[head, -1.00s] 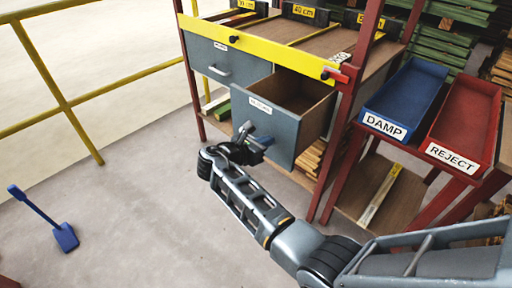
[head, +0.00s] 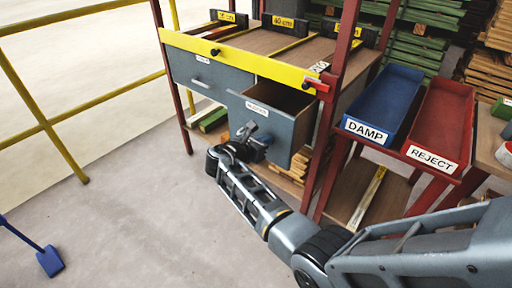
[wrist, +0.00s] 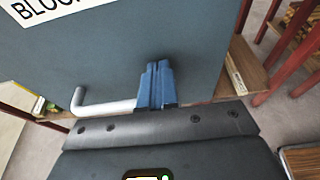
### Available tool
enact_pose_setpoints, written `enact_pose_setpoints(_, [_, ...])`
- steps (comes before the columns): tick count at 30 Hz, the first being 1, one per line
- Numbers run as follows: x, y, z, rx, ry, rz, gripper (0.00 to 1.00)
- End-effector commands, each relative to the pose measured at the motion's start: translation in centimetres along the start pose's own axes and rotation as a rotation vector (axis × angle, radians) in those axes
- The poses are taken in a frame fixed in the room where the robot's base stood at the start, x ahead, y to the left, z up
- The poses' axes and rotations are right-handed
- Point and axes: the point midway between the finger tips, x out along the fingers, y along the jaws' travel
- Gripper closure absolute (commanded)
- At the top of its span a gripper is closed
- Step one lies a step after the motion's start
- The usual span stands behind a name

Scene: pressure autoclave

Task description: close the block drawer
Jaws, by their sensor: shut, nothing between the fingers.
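The block drawer (head: 275,121) is the right-hand grey drawer of the bench, pulled part way out with its empty-looking inside showing. Its front also fills the wrist view (wrist: 160,50), with part of a "BLOCK" label and a pale bar handle (wrist: 103,107). My gripper (head: 257,139) is shut with nothing between its blue fingers. In the wrist view the fingers (wrist: 157,84) stand against or very close to the drawer front, over the right end of the handle; exact contact cannot be told.
A closed-looking grey drawer (head: 205,76) is to the left, under a yellow rail (head: 230,53). A red post (head: 331,110) stands just right of the block drawer. Blue (head: 386,98) and red (head: 441,122) trays are further right. Open floor lies left, with a blue shovel (head: 48,260).

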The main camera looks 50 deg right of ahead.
Motion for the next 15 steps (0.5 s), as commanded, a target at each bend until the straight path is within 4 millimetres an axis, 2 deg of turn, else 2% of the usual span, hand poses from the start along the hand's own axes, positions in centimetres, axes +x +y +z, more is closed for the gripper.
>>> enact_pose_setpoints(1, [1.5,-0.2,0.6,0.002,0.000,-0.007,1.00])
enact_pose_setpoints(6, [5.9,-0.2,1.9,0.003,-0.001,-0.006,1.00])
enact_pose_setpoints(15, [12.5,-0.1,3.8,0.002,-0.001,-0.004,1.00])
